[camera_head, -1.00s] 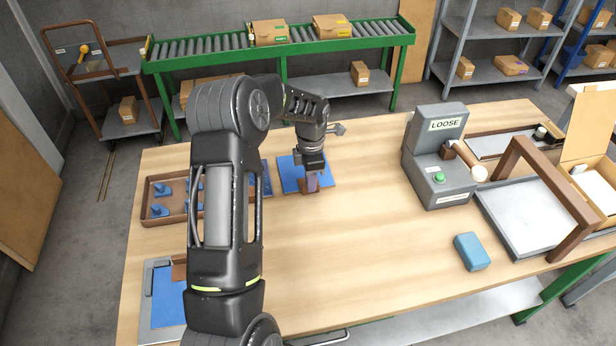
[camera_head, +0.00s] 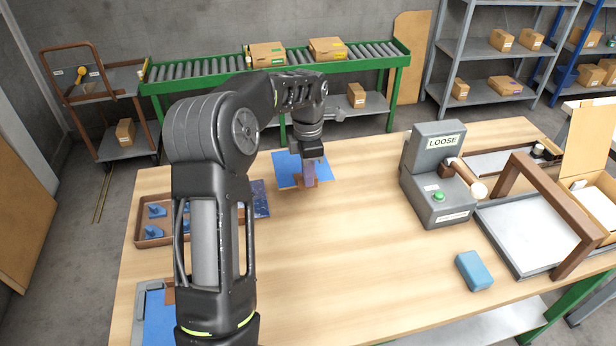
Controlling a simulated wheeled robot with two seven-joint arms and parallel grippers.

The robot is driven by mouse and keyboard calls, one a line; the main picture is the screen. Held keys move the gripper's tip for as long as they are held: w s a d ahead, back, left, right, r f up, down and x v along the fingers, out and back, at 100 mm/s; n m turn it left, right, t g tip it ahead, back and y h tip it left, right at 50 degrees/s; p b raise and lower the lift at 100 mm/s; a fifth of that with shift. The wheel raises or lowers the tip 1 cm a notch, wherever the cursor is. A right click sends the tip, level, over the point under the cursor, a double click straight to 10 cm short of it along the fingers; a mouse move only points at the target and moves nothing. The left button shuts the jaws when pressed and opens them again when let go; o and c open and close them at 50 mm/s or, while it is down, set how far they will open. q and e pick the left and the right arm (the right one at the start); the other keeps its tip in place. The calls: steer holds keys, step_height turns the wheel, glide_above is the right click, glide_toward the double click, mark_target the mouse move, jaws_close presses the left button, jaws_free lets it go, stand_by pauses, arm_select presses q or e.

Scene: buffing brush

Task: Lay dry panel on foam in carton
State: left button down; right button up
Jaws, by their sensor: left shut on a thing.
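My left gripper (camera_head: 308,172) is over a blue mat (camera_head: 287,178) at the back of the table, pointing down. It is shut on a small purplish-brown piece (camera_head: 308,178), low over or touching the mat; I cannot tell which. My own wrist hides much of it. A dark blue speckled panel (camera_head: 261,200) lies left of the mat, partly behind my arm. An open carton (camera_head: 580,185) with a raised flap and a white inside is cut by the right edge. I cannot make out foam in it. My right gripper is not in view.
A brown tray (camera_head: 147,232) with blue pieces is at left. A grey machine marked LOOSE (camera_head: 433,178), a grey tray (camera_head: 525,235) under a brown frame (camera_head: 560,205) and a blue block (camera_head: 474,270) are at right. The table's middle is clear.

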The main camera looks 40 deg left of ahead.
arm_select(q)
steer(key=shift+d, duration=0.1)
stand_by(0.3)
steer(key=d+r+m, duration=0.2)
steer(key=d+m, duration=1)
steer(key=m, duration=0.2)
steer(key=d+r+m, duration=0.2)
steer(key=d+m, duration=1)
steer(key=m, duration=0.2)
steer(key=shift+w+r, duration=0.25)
steer(key=shift+w, duration=0.1)
